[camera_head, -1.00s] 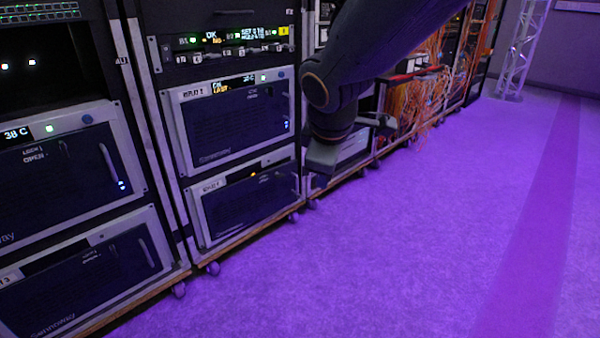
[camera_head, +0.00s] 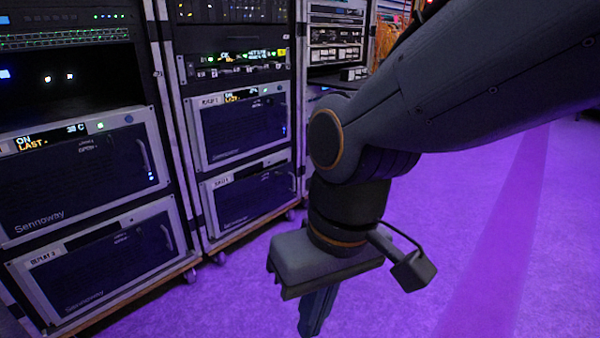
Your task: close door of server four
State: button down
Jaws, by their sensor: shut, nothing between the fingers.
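Several server units with dark front doors and curved handles sit in two racks at left. The left rack holds an upper unit (camera_head: 85,178) and a lower unit (camera_head: 105,262). The middle rack holds another upper unit (camera_head: 240,130) and lower unit (camera_head: 250,197). All four doors look flush with their frames. Labels are too small to tell which is server four. My gripper (camera_head: 318,312) points down at bottom centre, its fingers together and empty. It hangs in front of the racks, apart from every door, over the purple floor. Its fingertips are near the picture's lower edge.
The racks stand on wooden bases with casters (camera_head: 218,258). A third rack (camera_head: 335,45) stands behind my arm, partly hidden. Orange cables (camera_head: 386,40) show beyond it. The purple floor (camera_head: 490,240) at right is open.

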aim_at(239, 201)
jog(key=u, duration=0.3)
jog(key=i, duration=1.05)
jog(key=z, duration=0.3)
